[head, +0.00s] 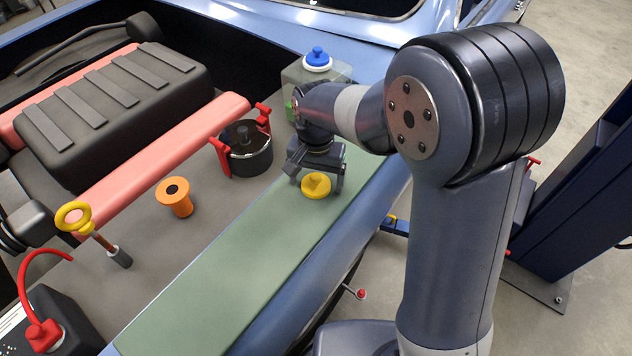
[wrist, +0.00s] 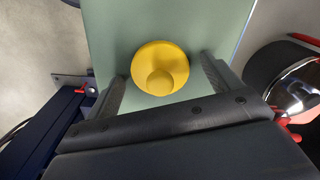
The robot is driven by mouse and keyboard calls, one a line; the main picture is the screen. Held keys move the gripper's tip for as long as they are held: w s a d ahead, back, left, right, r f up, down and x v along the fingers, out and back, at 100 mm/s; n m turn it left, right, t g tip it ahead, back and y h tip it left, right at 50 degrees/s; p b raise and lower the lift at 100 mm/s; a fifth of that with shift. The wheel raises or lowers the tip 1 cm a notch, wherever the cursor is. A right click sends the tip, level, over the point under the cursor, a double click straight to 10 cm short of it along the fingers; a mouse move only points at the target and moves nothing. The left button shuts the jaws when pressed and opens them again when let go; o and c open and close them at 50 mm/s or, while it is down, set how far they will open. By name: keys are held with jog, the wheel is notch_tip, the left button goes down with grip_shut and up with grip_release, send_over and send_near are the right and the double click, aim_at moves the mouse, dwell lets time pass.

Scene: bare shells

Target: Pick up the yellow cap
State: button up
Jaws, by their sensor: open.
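The yellow cap (head: 316,185) is round with a raised knob and lies on the green mat (head: 215,270) along the car's edge. In the wrist view the yellow cap (wrist: 160,67) lies between the two fingers of my gripper (wrist: 165,85), with a gap on each side. My gripper (head: 318,187) is open and hangs just over the mat at the cap. No contact between fingers and cap shows. How high the fingertips are above the mat cannot be told exactly.
A dark round container with red clips (head: 245,150) stands left of my gripper. A translucent tank with a blue cap (head: 317,62) stands behind it. An orange spool-like part (head: 175,197) and a yellow-ringed dipstick (head: 95,230) are farther left. The mat's near part is clear.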

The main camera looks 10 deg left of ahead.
jog(key=c, duration=1)
jog(key=shift+c, duration=0.2)
jog(key=shift+r, duration=0.15)
